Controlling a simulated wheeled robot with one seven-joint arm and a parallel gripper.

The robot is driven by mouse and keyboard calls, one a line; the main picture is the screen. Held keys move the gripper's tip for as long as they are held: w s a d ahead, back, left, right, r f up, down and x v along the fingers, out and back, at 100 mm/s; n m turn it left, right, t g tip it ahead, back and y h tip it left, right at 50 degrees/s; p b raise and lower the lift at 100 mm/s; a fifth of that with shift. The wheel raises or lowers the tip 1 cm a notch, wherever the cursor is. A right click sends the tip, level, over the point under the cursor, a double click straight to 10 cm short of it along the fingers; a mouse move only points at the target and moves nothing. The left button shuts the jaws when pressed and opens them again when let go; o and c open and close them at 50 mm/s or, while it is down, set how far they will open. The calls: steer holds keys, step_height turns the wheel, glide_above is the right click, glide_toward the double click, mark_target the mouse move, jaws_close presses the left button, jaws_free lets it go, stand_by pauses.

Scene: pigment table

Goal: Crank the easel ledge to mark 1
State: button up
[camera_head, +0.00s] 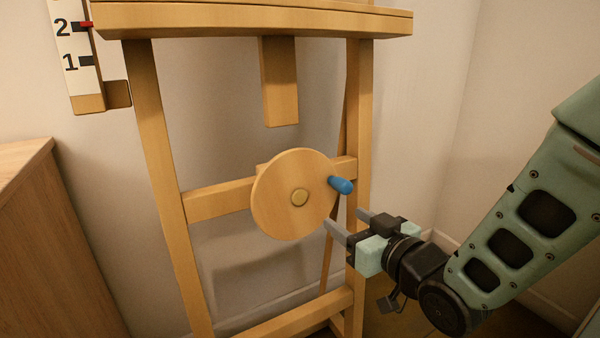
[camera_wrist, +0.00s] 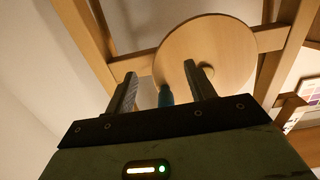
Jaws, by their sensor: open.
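The wooden easel (camera_head: 155,130) stands against the wall with its ledge (camera_head: 250,22) near the top. A red pointer (camera_head: 87,24) at the ledge's left end is beside mark 2 on the white scale (camera_head: 72,45); mark 1 lies below it. The round crank wheel (camera_head: 285,205) has a blue handle (camera_head: 341,185) at its right side. My gripper (camera_head: 346,219) is open and empty, just below and right of the handle.
A wooden cabinet (camera_head: 60,240) stands at the left. The easel's right leg (camera_head: 358,120) and crossbar (camera_head: 218,199) are close behind the wheel. A framed chart (camera_wrist: 312,92) shows at the right of the wrist view. The space right of the easel is free apart from my arm.

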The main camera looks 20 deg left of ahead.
steer(key=v, duration=0.6)
steer(key=shift+b, duration=0.4)
steer(key=s+d+f+m+g+h, duration=0.25)
steer(key=s+d+g+h, duration=0.9)
steer(key=s+d, duration=0.75)
step_height(320, 180, up, 28)
steer(key=s+p, duration=0.1)
steer(key=p, duration=2.9)
steer(key=shift+a+r, duration=0.2)
steer(key=shift+a, duration=0.2)
